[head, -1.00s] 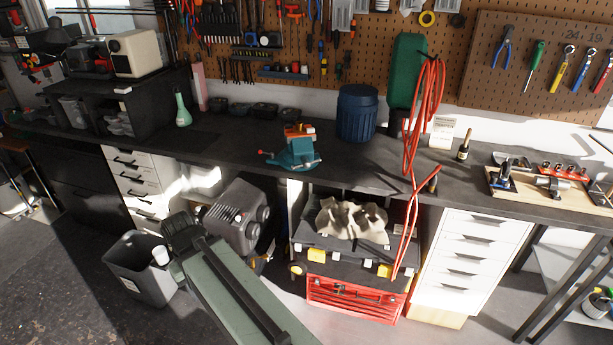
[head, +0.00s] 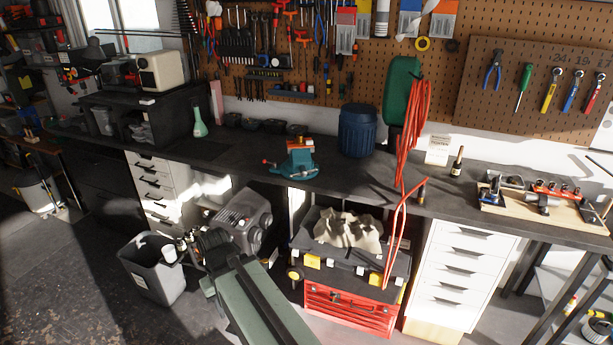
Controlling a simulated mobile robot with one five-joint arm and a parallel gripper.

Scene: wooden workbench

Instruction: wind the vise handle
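The teal vise (head: 298,162) with orange-red jaws on top stands near the front edge of the workbench, in the middle of the head view. A thin handle with a red end (head: 266,161) sticks out at its left side. My green arm reaches up from the bottom of the picture, and my gripper (head: 186,244) is at its far end, in front of the bench and below and left of the vise. It is well apart from the vise and handle. Its fingers are small and dark against the bin and grey machine, so their opening is unclear.
A grey bin (head: 166,286) and a grey machine (head: 240,220) are close to my gripper. A red toolbox (head: 350,310) stands under the bench. A blue barrel (head: 357,131) and a hanging red hose (head: 412,130) are right of the vise. The bench (head: 235,160) left of the vise is clear.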

